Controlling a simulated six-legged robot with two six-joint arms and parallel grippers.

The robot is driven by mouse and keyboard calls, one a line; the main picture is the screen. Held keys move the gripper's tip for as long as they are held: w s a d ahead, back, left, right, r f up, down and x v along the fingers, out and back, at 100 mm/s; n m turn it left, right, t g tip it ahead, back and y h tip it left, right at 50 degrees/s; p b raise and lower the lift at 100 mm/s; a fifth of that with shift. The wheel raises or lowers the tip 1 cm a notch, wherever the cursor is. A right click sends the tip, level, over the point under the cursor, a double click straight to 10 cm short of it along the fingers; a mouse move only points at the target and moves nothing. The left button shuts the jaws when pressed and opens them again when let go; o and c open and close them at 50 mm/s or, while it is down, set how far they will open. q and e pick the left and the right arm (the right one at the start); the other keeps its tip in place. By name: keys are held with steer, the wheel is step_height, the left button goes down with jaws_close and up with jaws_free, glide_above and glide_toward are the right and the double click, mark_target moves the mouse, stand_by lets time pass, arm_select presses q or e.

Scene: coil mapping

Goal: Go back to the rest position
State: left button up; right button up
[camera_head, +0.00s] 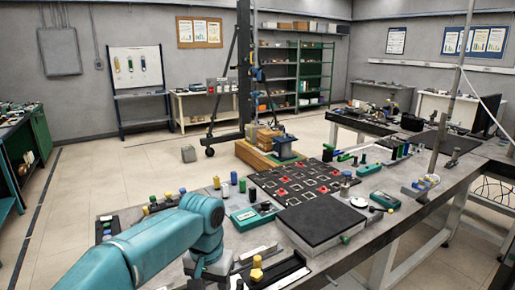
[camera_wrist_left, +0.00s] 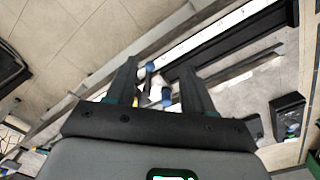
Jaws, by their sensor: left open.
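My teal left arm comes in from the lower left of the head view and bends down over the near end of the bench (camera_head: 370,225). Its left gripper (camera_head: 208,268) hangs there, with the fingertips hard to make out. In the left wrist view the left gripper (camera_wrist_left: 157,75) has its two dark fingers apart. Small blue and white parts show between and beyond them; I cannot tell how far below they lie. Nothing appears clamped. My right gripper is not in view.
A black grid board (camera_head: 290,180) with red pieces lies mid-bench, with a dark flat block (camera_head: 320,222) in front. Coloured cylinders, a teal meter (camera_head: 253,215) and a yellow-topped part (camera_head: 257,268) stand around. Open floor (camera_head: 110,175) lies left of the bench.

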arm_select(q)
steer(key=s+f+n+h, duration=0.15)
steer(key=s+f, duration=0.25)
steer(key=f, duration=0.9)
steer(key=s+f+h, duration=0.2)
steer(key=s+f, duration=0.2)
steer(key=f, duration=0.9)
steer(key=s+a+f+n, duration=0.1)
steer(key=s+f, duration=0.2)
steer(key=s, duration=0.5)
steer(key=s+a+f+n, duration=0.1)
steer(key=s+f, duration=0.3)
steer(key=s, duration=0.4)
steer(key=shift+s+f+n, duration=0.15)
steer(key=shift+f+n, duration=0.05)
steer(key=shift+n, duration=0.45)
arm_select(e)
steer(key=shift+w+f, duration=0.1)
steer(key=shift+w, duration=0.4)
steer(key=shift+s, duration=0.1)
